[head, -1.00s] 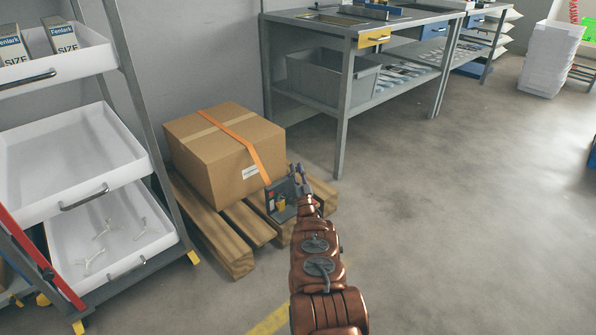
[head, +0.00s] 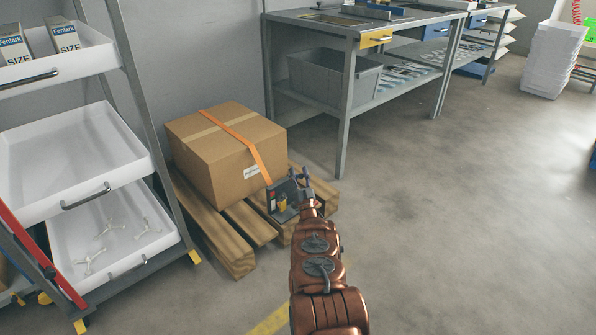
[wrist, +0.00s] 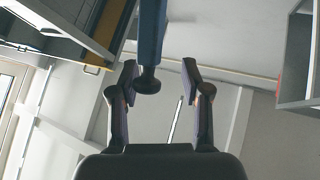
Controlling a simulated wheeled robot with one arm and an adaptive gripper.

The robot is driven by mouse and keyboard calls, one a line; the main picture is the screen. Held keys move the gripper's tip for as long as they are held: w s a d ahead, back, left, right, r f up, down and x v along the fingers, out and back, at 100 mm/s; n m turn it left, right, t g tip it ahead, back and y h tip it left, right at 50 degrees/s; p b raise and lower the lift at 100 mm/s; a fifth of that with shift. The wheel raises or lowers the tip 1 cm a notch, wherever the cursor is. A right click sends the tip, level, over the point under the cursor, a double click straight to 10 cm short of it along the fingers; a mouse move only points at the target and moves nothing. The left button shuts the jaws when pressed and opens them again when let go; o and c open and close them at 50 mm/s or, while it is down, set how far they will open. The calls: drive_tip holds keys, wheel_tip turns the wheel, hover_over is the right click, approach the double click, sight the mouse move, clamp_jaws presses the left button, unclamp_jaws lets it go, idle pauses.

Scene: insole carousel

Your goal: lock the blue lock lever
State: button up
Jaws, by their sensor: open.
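In the wrist view the blue lock lever (wrist: 152,38) is a blue bar reaching down from the top edge, with a dark rounded end (wrist: 147,82). My gripper (wrist: 159,68) is open. Its two dark fingers stand on either side of the lever's end, with the end nearer the left finger. I cannot tell whether they touch. In the head view my gripper (head: 301,180) is beside a small grey station (head: 273,201) with yellow and red parts at the strapped box's front corner. The lever is too small to make out clearly there.
A strapped cardboard box (head: 205,165) sits on a wooden pallet (head: 225,250). A rack with white trays (head: 75,165) stands at left. A grey workbench (head: 343,110) stands behind. The floor (head: 450,240) at right is clear.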

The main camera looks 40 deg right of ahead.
drive_tip(key=v, duration=0.6)
idle(0.5)
